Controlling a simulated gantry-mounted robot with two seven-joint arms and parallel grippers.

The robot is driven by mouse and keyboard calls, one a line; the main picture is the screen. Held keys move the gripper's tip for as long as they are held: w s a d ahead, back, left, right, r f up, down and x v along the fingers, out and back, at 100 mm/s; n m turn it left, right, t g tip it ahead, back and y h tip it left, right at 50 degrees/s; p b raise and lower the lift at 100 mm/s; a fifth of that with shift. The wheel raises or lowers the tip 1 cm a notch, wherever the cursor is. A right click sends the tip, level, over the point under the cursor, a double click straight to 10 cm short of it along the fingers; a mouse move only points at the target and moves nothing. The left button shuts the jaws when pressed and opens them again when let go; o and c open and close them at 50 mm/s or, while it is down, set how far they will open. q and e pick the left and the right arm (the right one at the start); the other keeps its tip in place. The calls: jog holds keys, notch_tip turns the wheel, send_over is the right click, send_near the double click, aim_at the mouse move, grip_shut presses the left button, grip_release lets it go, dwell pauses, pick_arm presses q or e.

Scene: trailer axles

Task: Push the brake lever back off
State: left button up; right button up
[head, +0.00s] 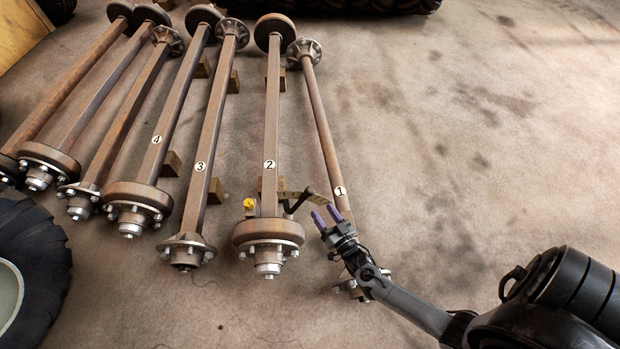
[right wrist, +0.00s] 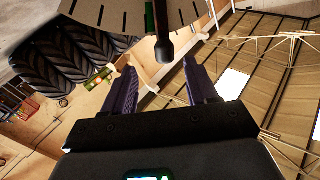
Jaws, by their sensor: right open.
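The brake lever (head: 301,200) is a short dark bar beside axle 2 (head: 270,130), leaning up to the right. Its black knobbed end (right wrist: 164,47) hangs into the top of the right wrist view, in front of a pale slotted plate (right wrist: 110,14). My right gripper (head: 326,215) is open, with purple fingers just right of the lever. In the right wrist view the gripper (right wrist: 160,72) has the knob in line with the gap between its fingers. I cannot tell whether they touch. The lever's base is hard to make out. My left gripper is not in view.
Axle 1 (head: 322,125) lies beneath and beside my right gripper. Axle 3 (head: 213,120), axle 4 (head: 172,110) and others lie to the left. A yellow piece (head: 249,204) is near axle 2's drum. A tyre (head: 38,262) is at lower left. The floor (head: 500,130) at right is clear.

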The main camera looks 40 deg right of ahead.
aim_at(311, 195)
jog(key=w+b, duration=0.1)
jog(key=w, duration=0.2)
jog(key=w+d+b, duration=0.1)
jog(key=w, duration=0.2)
jog(key=w+r+b, duration=0.1)
jog(key=w+b, duration=0.1)
jog(key=w, duration=0.2)
jog(key=shift+d, duration=0.25)
jog(key=shift+w+d, duration=0.15)
jog(key=shift+w, duration=0.55)
jog(key=c, duration=0.3)
grip_shut()
